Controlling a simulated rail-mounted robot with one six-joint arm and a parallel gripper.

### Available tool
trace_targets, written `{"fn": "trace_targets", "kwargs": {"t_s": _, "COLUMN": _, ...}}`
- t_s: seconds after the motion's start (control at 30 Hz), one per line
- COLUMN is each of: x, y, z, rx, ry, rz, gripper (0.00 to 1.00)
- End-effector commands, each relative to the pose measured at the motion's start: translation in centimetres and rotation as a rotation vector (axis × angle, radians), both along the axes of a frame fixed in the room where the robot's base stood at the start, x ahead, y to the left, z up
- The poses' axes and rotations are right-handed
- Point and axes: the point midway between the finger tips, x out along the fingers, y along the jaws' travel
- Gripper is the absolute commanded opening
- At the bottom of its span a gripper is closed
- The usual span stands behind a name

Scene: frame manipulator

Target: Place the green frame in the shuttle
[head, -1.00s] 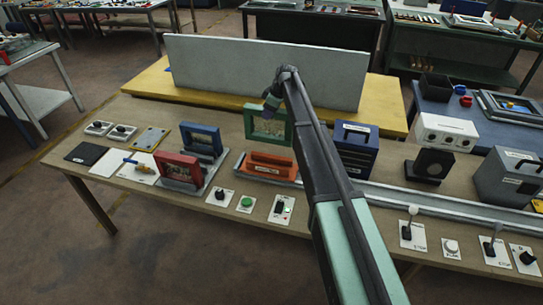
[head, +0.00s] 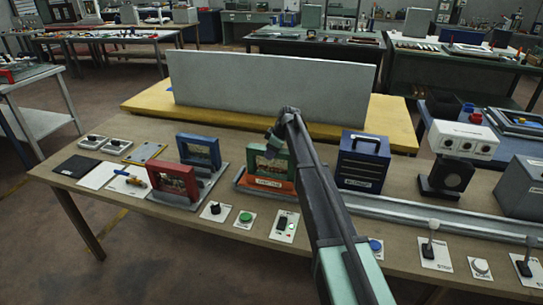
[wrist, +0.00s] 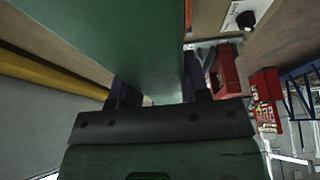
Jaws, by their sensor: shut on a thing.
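The green frame (head: 280,164) is upright in the middle of the table in the head view. My gripper (head: 273,148) is shut on its upper part from above. The orange shuttle (head: 262,183) sits on the grey rail, directly in front of and below the frame in the picture. The shuttle hides the frame's lower edge, so I cannot tell whether the frame is seated in it. In the wrist view the green frame (wrist: 145,35) fills the upper middle between the fingers of my gripper (wrist: 158,98).
A red frame (head: 174,182) and a blue frame (head: 199,150) stand in grey holders to the left. A blue box (head: 362,160) stands close on the right. A grey panel (head: 270,85) rises behind.

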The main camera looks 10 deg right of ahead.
Motion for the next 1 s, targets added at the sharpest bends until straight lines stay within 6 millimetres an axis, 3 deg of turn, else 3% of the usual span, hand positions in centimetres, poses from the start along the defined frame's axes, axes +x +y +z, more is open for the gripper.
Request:
{"fn": "trace_targets", "kwargs": {"t_s": 0.17, "x": 0.0, "y": 0.0, "z": -0.4, "rx": 0.0, "ry": 0.0, "rz": 0.0, "gripper": 0.0}}
{"fn": "trace_targets", "kwargs": {"t_s": 0.2, "x": 0.0, "y": 0.0, "z": -0.2, "rx": 0.0, "ry": 0.0, "rz": 0.0, "gripper": 0.48}}
{"fn": "trace_targets", "kwargs": {"t_s": 0.33, "x": 0.0, "y": 0.0, "z": -0.2, "rx": 0.0, "ry": 0.0, "rz": 0.0, "gripper": 0.68}}
{"fn": "trace_targets", "kwargs": {"t_s": 0.67, "x": 0.0, "y": 0.0, "z": 0.3, "rx": 0.0, "ry": 0.0, "rz": 0.0, "gripper": 0.68}}
{"fn": "trace_targets", "kwargs": {"t_s": 0.77, "x": -0.2, "y": -0.3, "z": 1.6, "rx": 0.0, "ry": 0.0, "rz": -0.001, "gripper": 0.68}}
{"fn": "trace_targets", "kwargs": {"t_s": 1.0, "x": -1.2, "y": -2.3, "z": 7.5, "rx": 0.0, "ry": 0.0, "rz": -0.002, "gripper": 0.68}}
